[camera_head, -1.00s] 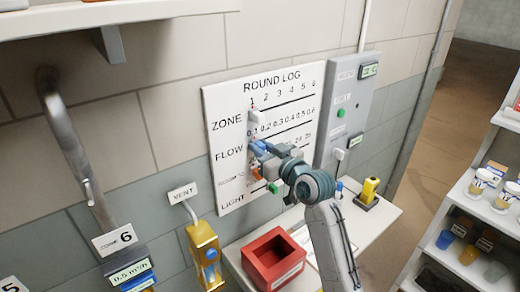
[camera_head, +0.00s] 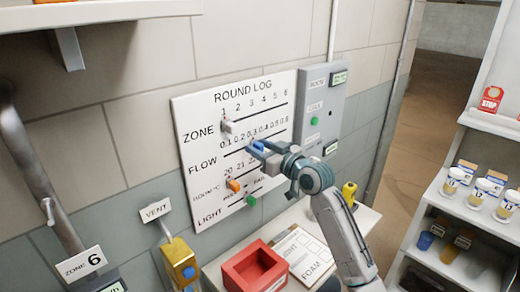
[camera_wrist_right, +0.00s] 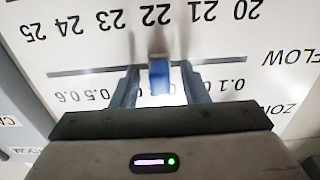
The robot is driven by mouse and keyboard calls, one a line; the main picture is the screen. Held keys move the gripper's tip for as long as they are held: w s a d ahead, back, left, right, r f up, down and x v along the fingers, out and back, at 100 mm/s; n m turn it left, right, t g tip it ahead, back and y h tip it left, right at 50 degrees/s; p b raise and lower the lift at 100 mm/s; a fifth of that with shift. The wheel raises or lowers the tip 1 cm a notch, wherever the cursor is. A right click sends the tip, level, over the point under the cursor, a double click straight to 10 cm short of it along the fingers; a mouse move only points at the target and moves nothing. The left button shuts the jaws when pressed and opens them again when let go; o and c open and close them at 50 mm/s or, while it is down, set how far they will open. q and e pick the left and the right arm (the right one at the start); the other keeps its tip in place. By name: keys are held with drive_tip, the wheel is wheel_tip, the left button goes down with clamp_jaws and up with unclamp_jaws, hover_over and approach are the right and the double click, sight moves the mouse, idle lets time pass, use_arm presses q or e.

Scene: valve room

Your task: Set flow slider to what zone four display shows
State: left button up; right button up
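The white ROUND LOG board (camera_head: 190,112) hangs on the wall. Its blue flow slider (camera_head: 258,145) sits around 0.3 on the FLOW scale; the nearest numbers are partly hidden. My right gripper (camera_head: 256,148) is at this slider. In the right wrist view, upside down, the blue knob (camera_wrist_right: 160,75) stands between the two fingers of my right gripper (camera_wrist_right: 160,88), with a gap on each side. The gripper is open around it. The zone four display is not in view. The ZONE 6 sign (camera_head: 82,264) shows, its display cut off below. My left gripper is not in view.
A grey panel (camera_head: 318,100) adjoins the board. Below are a red bin (camera_head: 254,268) and yellow VENT fixture (camera_head: 180,262).

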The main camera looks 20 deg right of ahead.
drive_tip(key=b+v, duration=0.3)
drive_tip(key=v, duration=0.7)
drive_tip(key=shift+s, duration=0.4)
drive_tip(key=shift+d, duration=0.15)
